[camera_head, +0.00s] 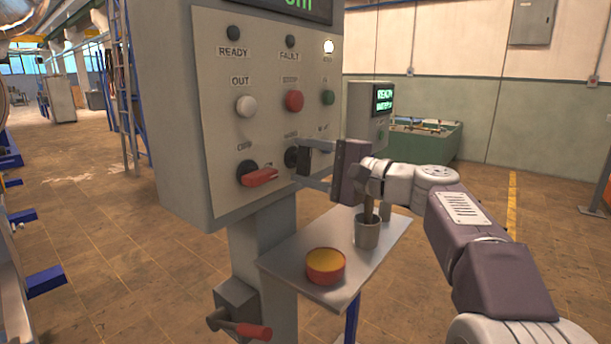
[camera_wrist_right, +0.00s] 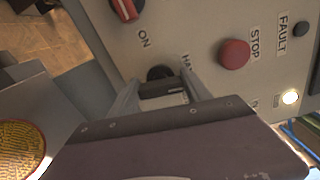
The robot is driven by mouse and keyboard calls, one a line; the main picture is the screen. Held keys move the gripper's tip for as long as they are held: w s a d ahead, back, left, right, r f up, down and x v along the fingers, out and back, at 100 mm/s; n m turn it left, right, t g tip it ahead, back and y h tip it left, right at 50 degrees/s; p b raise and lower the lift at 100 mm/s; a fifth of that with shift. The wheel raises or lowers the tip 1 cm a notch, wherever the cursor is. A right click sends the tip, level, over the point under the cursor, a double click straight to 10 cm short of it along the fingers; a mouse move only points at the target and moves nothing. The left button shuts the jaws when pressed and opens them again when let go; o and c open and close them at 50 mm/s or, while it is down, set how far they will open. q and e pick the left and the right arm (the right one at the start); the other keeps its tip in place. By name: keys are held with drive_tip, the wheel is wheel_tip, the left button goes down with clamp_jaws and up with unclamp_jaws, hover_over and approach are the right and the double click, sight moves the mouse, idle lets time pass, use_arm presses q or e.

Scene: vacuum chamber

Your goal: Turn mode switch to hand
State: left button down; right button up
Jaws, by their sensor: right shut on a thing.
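The mode switch (camera_head: 293,158) is a black knob on the grey control panel (camera_head: 225,120), right of the red handle switch. In the right wrist view the mode switch (camera_wrist_right: 161,74) has a dark bar between my fingers, and a partly hidden label beginning "HA" is beside it. My right gripper (camera_head: 308,162) comes in from the right and is shut on the mode switch. In the wrist view the right gripper's fingers (camera_wrist_right: 160,92) lie on either side of it. The fingers hide part of the switch, so its exact setting is unclear. My left gripper is not in view.
The red handle switch (camera_head: 260,177) is close at left. The red stop button (camera_head: 294,101), white out button (camera_head: 246,106) and a green button (camera_head: 328,97) are above. A metal shelf (camera_head: 290,262) below carries a yellow-topped round tin (camera_head: 325,268) and a grey cup (camera_head: 367,235).

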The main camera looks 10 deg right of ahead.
drive_tip(key=shift+f+n+b, duration=0.15)
drive_tip(key=shift+n+b, duration=0.5)
drive_tip(key=shift+n, duration=0.15)
drive_tip(key=o, duration=1.4)
drive_tip(key=shift+c, duration=0.2)
drive_tip(key=v, duration=0.9)
drive_tip(key=shift+p, duration=0.3)
